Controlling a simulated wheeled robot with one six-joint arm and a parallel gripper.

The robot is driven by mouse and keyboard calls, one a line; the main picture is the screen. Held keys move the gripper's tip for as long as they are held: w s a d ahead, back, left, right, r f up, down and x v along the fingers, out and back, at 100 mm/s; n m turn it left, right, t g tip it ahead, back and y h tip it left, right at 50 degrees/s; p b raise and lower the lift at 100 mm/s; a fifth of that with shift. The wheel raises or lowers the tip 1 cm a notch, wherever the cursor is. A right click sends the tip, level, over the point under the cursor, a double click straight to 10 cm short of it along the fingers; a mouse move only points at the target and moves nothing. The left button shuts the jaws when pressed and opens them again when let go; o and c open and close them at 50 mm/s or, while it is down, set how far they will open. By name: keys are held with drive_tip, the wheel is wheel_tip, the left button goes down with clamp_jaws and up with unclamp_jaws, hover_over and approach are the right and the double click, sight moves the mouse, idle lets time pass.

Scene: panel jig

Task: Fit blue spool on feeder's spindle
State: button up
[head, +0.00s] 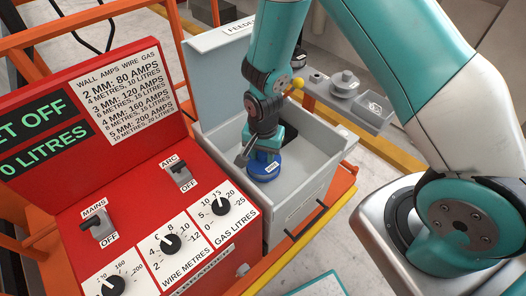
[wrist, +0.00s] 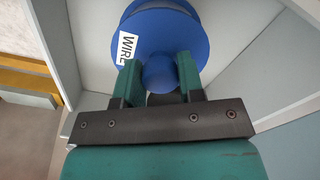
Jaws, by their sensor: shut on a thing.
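The blue spool (head: 265,168) is inside the open grey feeder box (head: 305,190) in the head view, near the box's left side. In the wrist view the spool (wrist: 180,35) has a white label reading "WIRE" and a rounded blue hub facing me. My gripper (wrist: 159,75) is shut on that hub, one green finger on each side. In the head view my gripper (head: 268,145) reaches down into the box from above. The spindle is not visible, and I cannot tell whether the spool is around it.
A red welder panel (head: 150,220) with switches and dials stands directly left of the feeder. The feeder's raised lid (head: 215,45) is behind. A grey tray (head: 350,97) with small parts is at the back right. An orange frame surrounds the jig.

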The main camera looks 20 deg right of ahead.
drive_tip(key=shift+f, duration=0.25)
drive_tip(key=o, duration=1.1)
drive_tip(key=shift+r, duration=0.1)
wheel_tip(320, 180, up, 17)
drive_tip(key=b, duration=0.2)
drive_tip(key=shift+r+b, duration=0.15)
drive_tip(key=shift+b, duration=0.15)
drive_tip(key=s+a+r+n+y, duration=0.1)
drive_tip(key=s+r+n, duration=0.2)
drive_tip(key=s+n, duration=0.2)
drive_tip(key=s+a+r+n+y, duration=0.1)
drive_tip(key=s+a+r+n, duration=0.1)
drive_tip(key=s+r+n, duration=0.2)
drive_tip(key=s+a+r+n+y, duration=0.1)
drive_tip(key=s+r+n, duration=0.3)
drive_tip(key=s, duration=0.5)
drive_tip(key=shift+s+a+n+y, duration=0.15)
drive_tip(key=shift+n+y, duration=0.15)
drive_tip(key=shift+n, duration=0.35)
drive_tip(key=shift+s+a+n+y, duration=0.15)
drive_tip(key=shift+n+y, duration=0.15)
drive_tip(key=shift+n, duration=0.35)
